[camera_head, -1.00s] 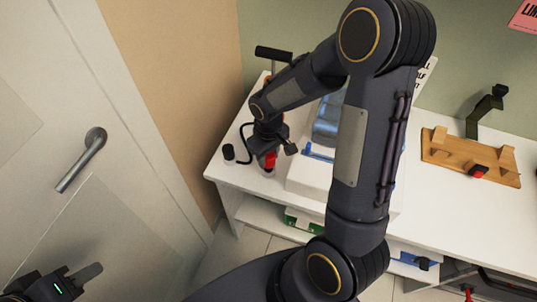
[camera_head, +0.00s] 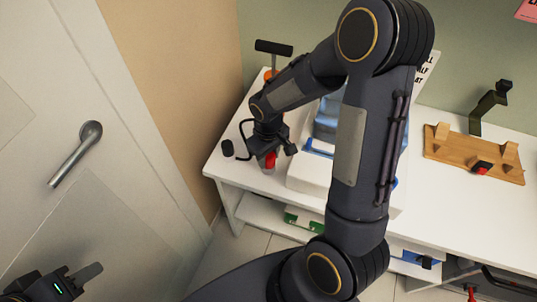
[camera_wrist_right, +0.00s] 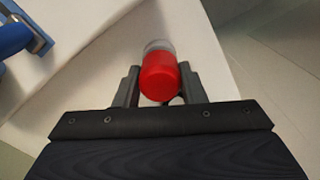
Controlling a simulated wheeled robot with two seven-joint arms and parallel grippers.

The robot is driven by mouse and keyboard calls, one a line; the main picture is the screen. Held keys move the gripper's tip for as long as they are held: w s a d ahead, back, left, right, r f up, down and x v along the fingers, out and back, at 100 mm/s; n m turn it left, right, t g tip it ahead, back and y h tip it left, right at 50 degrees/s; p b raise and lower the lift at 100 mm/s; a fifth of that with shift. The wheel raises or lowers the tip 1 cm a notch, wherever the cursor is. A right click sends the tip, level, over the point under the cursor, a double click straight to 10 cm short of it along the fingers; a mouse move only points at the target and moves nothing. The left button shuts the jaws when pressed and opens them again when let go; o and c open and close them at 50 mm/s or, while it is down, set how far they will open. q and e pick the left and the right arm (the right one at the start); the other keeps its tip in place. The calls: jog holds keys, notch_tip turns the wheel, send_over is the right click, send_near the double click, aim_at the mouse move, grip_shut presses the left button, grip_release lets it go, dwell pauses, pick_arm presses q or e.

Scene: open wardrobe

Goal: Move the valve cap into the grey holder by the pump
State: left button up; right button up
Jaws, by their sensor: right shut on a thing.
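The red valve cap (camera_head: 269,160) is upright at the left end of the white table. My right gripper (camera_head: 271,152) reaches down over it from above and is shut on it. In the right wrist view the cap (camera_wrist_right: 160,77) sits between the two fingers of the gripper (camera_wrist_right: 157,85). A pale grey, partly see-through holder (camera_wrist_right: 159,46) shows at the cap's far end; whether the cap is seated in it cannot be told. The pump (camera_head: 273,48), with a black T-handle, stands behind, partly hidden by my arm. My left gripper (camera_head: 78,281) is at the lower left, away from the table.
A black hose curves beside a small black cylinder (camera_head: 228,148) near the table's left edge. A white bin-like unit with blue parts (camera_head: 319,148) stands close right of the cap. A wooden rack (camera_head: 474,155) is further right. A door (camera_head: 50,120) is at left.

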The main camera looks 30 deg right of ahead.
jog(key=shift+f, duration=0.4)
jog(key=o, duration=1.2)
jog(key=shift+c, duration=0.2)
notch_tip(320, 180, up, 7)
jog(key=shift+f, duration=0.15)
jog(key=shift+r, duration=0.55)
